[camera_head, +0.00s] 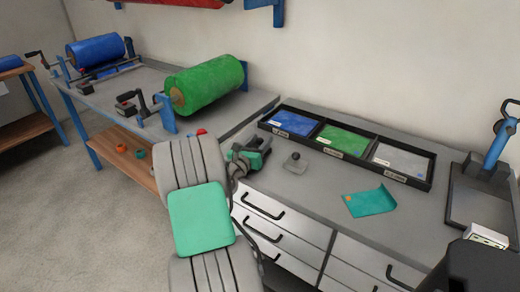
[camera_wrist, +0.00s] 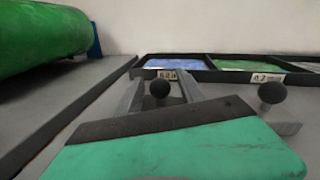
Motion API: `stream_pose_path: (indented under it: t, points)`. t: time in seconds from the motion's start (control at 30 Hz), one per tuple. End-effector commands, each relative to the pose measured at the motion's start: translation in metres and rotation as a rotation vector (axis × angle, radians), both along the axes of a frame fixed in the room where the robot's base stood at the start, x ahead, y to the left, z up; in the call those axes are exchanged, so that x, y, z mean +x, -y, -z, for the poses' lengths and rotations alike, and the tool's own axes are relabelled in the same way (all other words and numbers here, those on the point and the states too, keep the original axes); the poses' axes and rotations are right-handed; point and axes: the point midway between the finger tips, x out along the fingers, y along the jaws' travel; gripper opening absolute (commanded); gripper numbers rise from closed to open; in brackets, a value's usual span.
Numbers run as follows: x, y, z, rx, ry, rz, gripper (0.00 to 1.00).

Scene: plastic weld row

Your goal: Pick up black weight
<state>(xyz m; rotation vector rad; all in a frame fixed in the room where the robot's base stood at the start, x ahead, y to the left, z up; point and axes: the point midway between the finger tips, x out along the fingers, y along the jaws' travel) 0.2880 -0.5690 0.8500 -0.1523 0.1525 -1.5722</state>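In the wrist view, my gripper (camera_wrist: 160,78) has its two grey fingers spread apart. A round black knob (camera_wrist: 160,90) shows between them; whether a finger touches it, I cannot tell. A second dark knob (camera_wrist: 272,92) on a flat grey base stands to the right, outside the fingers. In the head view, my gripper (camera_head: 262,148) is low over the grey bench, left of a small weight (camera_head: 295,162) with a grey base and dark knob. The black knob between the fingers is hidden there behind my gripper. Which knob is the black weight is not certain.
A black three-part tray (camera_head: 376,162) with blue, green and pale sheets lies behind on the bench (camera_head: 300,195). A teal sheet (camera_head: 369,201) lies to the right. A green roll (camera_head: 205,86) on a stand is at the left. A blue-handled device (camera_head: 495,145) stands far right.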

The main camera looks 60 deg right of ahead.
Motion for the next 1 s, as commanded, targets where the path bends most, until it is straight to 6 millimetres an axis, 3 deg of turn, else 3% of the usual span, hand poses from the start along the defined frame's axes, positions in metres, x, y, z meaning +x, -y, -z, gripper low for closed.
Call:
stream_pose_path:
  t: [0.53,1.0]
  points:
    - [0.0003,-0.0005,0.0001,0.000,0.001,0.000,0.00]
    - [0.0004,-0.0006,0.0002,0.001,0.001,-0.001,0.00]
